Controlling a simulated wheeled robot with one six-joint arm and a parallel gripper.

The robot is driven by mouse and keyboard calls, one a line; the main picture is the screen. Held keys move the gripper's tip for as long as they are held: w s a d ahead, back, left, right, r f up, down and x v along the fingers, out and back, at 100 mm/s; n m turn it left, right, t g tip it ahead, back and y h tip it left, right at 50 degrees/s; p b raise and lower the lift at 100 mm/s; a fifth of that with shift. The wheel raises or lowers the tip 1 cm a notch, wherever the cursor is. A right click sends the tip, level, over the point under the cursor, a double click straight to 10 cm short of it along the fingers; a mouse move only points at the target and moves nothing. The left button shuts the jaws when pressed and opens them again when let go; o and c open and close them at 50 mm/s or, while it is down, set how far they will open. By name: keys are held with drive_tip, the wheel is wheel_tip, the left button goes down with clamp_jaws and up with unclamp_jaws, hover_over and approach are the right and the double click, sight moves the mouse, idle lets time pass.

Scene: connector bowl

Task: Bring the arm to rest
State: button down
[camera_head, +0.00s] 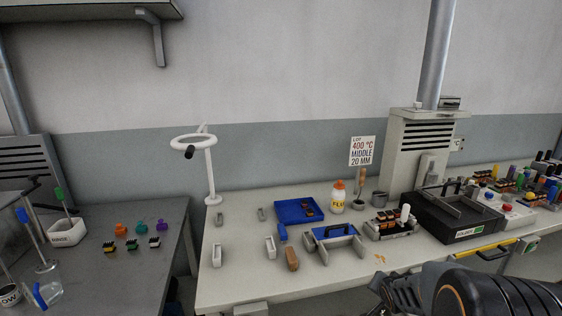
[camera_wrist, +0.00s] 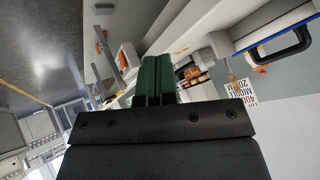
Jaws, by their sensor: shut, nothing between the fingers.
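My arm reaches into the head view from the lower right, in front of the white workbench (camera_head: 215,285). The fingertips cannot be made out there. In the wrist view my gripper (camera_wrist: 156,60) shows two dark green fingers side by side, pressed together with nothing between them. The wrist view is strongly tilted, with the bench and the wall sign behind the fingers. No object is in contact with the fingers in that view.
A blue tray (camera_head: 290,207), a white ring lamp (camera_head: 211,170), a white bottle (camera_head: 338,200) and a black box (camera_head: 450,218) stand on the bench. A grey table (camera_head: 90,270) at left holds coloured connectors. A yellow drawer handle (camera_head: 491,252) is near my arm.

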drive_tip(key=s+a+r+n+g+y+p, duration=0.1)
drive_tip(key=s+a+r+n, duration=0.3)
drive_tip(key=s, duration=0.5)
drive_tip(key=s+a+r+n+g+y+p, duration=0.1)
drive_tip(key=s+a+r+n+g+p, duration=0.2)
drive_tip(key=s+a+r, duration=0.6)
drive_tip(key=shift+s+r+n+p, duration=0.2)
drive_tip(key=shift+r+n+p, duration=0.2)
drive_tip(key=shift+r+n, duration=0.4)
